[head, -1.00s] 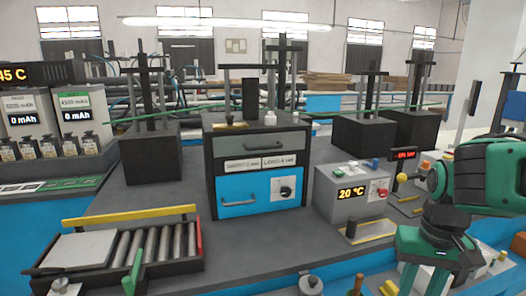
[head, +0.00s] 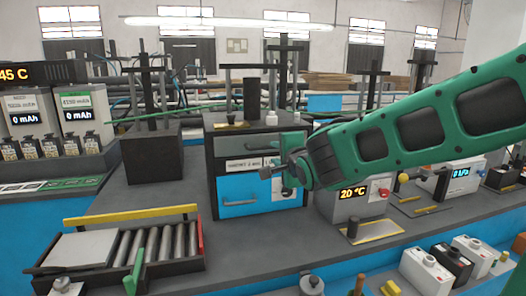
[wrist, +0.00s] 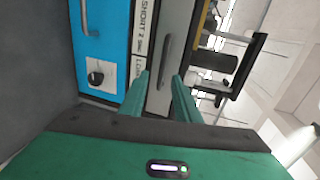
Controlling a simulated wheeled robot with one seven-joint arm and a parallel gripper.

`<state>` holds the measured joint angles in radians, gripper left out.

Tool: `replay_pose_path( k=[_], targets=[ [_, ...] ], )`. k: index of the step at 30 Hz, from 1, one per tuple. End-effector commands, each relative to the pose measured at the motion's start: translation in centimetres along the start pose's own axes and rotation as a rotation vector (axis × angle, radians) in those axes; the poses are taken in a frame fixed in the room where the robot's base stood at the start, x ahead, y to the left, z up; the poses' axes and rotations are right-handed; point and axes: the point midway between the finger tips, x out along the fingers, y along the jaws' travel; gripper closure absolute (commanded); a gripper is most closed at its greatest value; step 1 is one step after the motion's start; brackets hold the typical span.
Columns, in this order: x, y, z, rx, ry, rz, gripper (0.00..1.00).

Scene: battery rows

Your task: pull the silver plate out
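A flat silver-grey plate (head: 78,250) lies at the left end of a roller tray (head: 203,262) in the head view. A black cabinet (head: 212,165) stands at the centre, with a grey front panel (head: 243,146) above a blue drawer (head: 246,205). In the wrist view the grey panel (wrist: 180,35) has a long dark handle (wrist: 163,60). My gripper (wrist: 161,85) is open, and its two green fingers lie either side of the handle's line. It looks empty, and contact cannot be told. In the head view my arm hides the cabinet's right side.
A grey box reading 20 °C (head: 348,200) stands right of the cabinet, close below my arm. White and black blocks (head: 428,270) stand at the lower right. A black press (head: 152,150) stands left of the cabinet. The bench before the cabinet is clear.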

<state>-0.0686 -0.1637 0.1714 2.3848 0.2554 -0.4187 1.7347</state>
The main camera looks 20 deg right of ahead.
Motion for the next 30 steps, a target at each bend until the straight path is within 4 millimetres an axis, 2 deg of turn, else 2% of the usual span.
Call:
replay_pose_path(
  k=[8, 21, 30],
  targets=[
    [2.4, -0.3, 0.4, 0.02, -0.008, -0.014, 0.7],
    [9.1, -0.4, 0.3, 0.019, -0.006, -0.013, 0.7],
    [10.8, -0.5, 0.3, 0.018, -0.006, -0.014, 0.7]
  ],
)
